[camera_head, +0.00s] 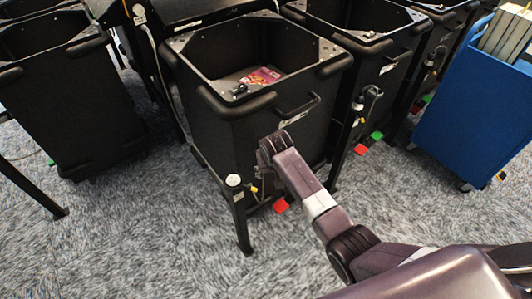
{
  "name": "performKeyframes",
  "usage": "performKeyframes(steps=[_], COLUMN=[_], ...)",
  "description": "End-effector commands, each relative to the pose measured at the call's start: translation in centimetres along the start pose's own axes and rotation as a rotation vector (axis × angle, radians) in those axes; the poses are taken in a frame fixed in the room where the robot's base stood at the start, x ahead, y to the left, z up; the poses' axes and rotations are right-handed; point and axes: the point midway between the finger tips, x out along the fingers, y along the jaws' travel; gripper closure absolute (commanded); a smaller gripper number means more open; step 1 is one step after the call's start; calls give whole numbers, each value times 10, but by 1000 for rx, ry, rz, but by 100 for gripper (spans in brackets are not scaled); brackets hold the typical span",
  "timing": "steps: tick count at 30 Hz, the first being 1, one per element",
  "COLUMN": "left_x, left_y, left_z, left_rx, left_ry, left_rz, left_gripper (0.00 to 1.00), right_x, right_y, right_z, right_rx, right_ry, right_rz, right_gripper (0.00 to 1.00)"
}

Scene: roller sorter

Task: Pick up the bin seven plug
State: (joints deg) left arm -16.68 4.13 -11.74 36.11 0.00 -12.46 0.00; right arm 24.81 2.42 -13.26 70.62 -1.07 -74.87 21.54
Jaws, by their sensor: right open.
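A black bin (238,135) stands in the middle, with a book and a small dark item inside it. Its number cannot be read. A small yellow plug-like piece (254,189) with a thin cable shows low at its front, partly behind my arm. My right arm reaches in from the lower right. My right gripper (268,150) is at the bin's front face, above and slightly right of the yellow piece. It is open, though its fingers are small and partly hidden. Whether it touches anything cannot be told. My left gripper is out of view.
Other black bins stand at the left (75,105) and right (385,70). A cable and connector (372,92) hang on the right bin. A black post (240,215) stands at the middle bin's front corner. A blue cart (475,105) is far right. Carpet in front is clear.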

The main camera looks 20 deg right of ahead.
Motion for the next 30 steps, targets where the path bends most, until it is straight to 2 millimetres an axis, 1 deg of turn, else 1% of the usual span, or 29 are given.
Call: performKeyframes(steps=[1, 3, 6, 8, 10, 15, 19, 25, 30], left_x=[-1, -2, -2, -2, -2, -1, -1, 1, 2], left_y=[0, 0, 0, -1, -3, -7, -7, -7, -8], left_z=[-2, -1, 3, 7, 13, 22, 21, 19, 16], left_rx=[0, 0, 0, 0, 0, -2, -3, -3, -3], left_ry=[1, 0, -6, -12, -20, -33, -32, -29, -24], left_rz=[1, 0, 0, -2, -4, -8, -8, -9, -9], left_gripper=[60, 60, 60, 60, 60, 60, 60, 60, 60], right_x=[-28, -58, -82, -87, -84, -66, -56, -28, -15], right_y=[-4, -6, -8, -8, -8, -8, -8, -8, -8], right_z=[-29, -52, -70, -74, -75, -76, -76, -77, -78], right_rx=[22, 49, 73, 80, 83, 82, 82, 82, 81], right_ry=[24, 37, 47, 48, 46, 46, 46, 45, 48], right_rz=[1, 6, 10, 12, 14, 14, 14, 14, 13], right_gripper=[51, 51, 51, 51, 51, 51, 51, 51, 51])
